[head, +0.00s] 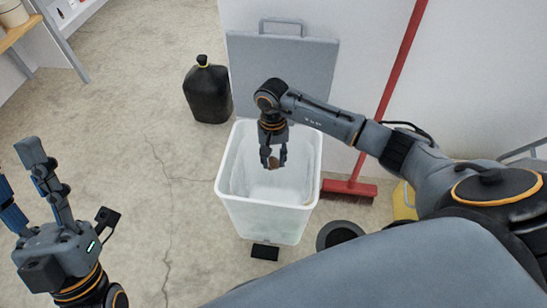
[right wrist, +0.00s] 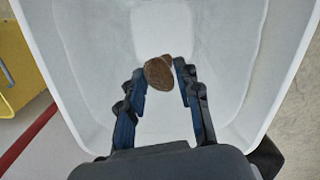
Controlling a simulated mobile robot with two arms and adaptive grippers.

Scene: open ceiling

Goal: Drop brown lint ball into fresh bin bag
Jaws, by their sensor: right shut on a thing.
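The brown lint ball (head: 273,162) is held between the fingertips of my right gripper (head: 273,158), over the open mouth of the white bin. It also shows in the right wrist view as a rough brown lump (right wrist: 159,72) between the dark fingers (right wrist: 158,85). The bin (head: 265,222) stands upright on the floor, lined with a pale bag (head: 240,175); the inside below the ball looks empty. My left gripper (head: 20,170) is at the left, away from the bin, with its fingers spread and nothing between them.
A grey lid (head: 285,75) stands up behind the bin, and a black pedal (head: 265,252) is at its front. A tied black bag (head: 208,92) is on the floor behind left. A red broom (head: 349,188) leans at the right. A yellow bucket (head: 404,200) stands beyond it.

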